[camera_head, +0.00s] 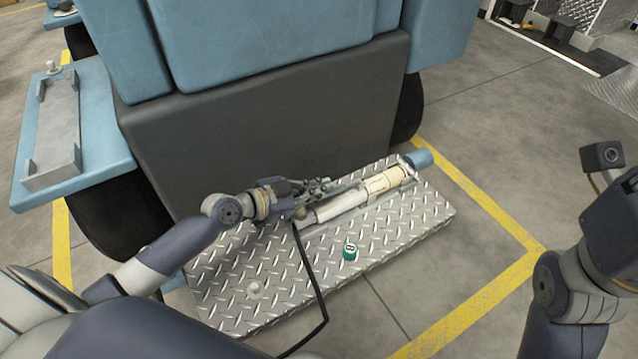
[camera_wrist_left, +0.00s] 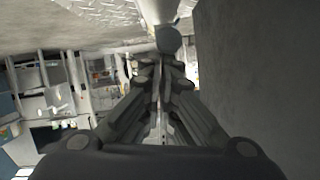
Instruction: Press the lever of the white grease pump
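The white grease pump (camera_head: 342,205) lies along the diamond-plate step (camera_head: 290,270), with a cream section (camera_head: 384,182) toward its far right end. My left gripper (camera_head: 326,185) is over the pump's near-left part, beside the barrel. It hides part of the pump, and I cannot make out the lever clearly. In the left wrist view, the fingers of my left gripper (camera_wrist_left: 163,68) are drawn together with nothing seen between them. A rounded grey end (camera_wrist_left: 169,40) on a pale tube (camera_wrist_left: 158,10) is just beyond the tips; contact cannot be told. My right gripper is outside the frames.
A green-banded can (camera_head: 350,252) and a small pale knob (camera_head: 254,289) are on the step. A black hose (camera_head: 318,290) runs across it. The dark vehicle panel (camera_head: 270,110) rises close behind. A blue cylinder (camera_head: 420,158) is at the step's far end.

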